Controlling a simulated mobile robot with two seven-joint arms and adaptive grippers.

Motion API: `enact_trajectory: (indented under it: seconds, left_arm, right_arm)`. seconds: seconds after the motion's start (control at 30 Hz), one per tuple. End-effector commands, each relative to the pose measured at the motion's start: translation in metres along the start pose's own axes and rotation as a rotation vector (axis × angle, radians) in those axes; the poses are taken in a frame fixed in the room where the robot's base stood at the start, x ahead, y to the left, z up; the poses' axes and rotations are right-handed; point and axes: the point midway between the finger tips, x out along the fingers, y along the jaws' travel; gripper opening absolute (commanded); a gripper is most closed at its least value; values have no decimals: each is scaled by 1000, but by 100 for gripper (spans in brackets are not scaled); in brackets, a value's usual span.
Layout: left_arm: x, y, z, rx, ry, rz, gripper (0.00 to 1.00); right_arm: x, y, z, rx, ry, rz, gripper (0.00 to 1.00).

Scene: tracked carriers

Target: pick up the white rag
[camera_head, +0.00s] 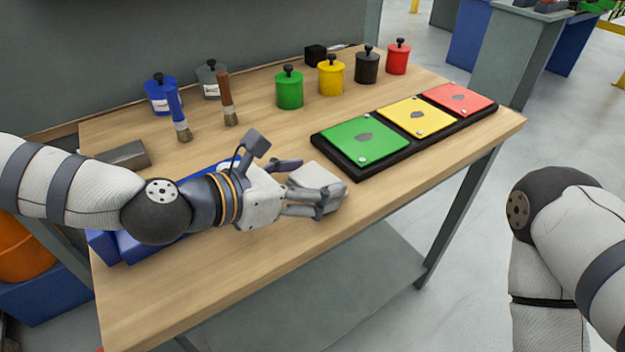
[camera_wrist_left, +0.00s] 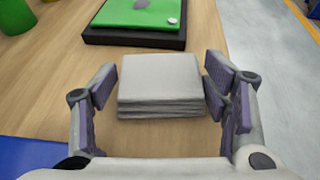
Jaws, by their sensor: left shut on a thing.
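The white rag (camera_head: 318,174) is a folded, stacked greyish-white block near the front edge of the wooden table. It also shows in the left wrist view (camera_wrist_left: 160,82), between the two fingers. My left gripper (camera_head: 314,187) is shut on the rag, with one finger on each side of it. The rag appears to be at table level; I cannot tell whether it is lifted. My right arm shows at the right of the head view, but its gripper is out of the picture.
A black tray (camera_head: 350,172) with green, yellow and red plates lies just beyond the rag. Several coloured lidded pots, such as the green one (camera_head: 289,91), and two brushes (camera_head: 228,101) stand at the back. A blue item (camera_head: 124,247) lies under my left arm. The front right of the table is clear.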

Motion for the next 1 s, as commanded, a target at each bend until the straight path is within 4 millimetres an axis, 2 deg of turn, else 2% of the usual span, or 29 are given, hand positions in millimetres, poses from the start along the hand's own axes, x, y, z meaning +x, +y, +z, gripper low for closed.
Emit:
enact_trajectory:
  seconds: [0.13,0.2,0.43,0.6,0.7,0.83,1.0]
  left_arm:
    - [-8,0,20,6,-6,2,43]
    - [-15,0,37,8,-10,4,43]
    - [-49,-59,93,16,-11,-2,43]
    - [-62,-108,103,11,-5,-2,43]
    - [-67,-125,109,8,-5,-1,43]
    - [-70,-137,112,5,-2,0,43]
    - [-70,-139,111,1,-1,1,43]
  right_arm:
    - [-7,0,-3,0,18,-1,40]
    - [-14,0,-6,0,34,-2,40]
    - [-40,-1,-19,2,107,-5,40]
    - [-47,-1,-23,2,127,-6,40]
    - [-51,-2,-25,2,140,-7,40]
    - [-54,-2,-26,2,147,-7,40]
    - [-53,-2,-26,2,146,-7,40]
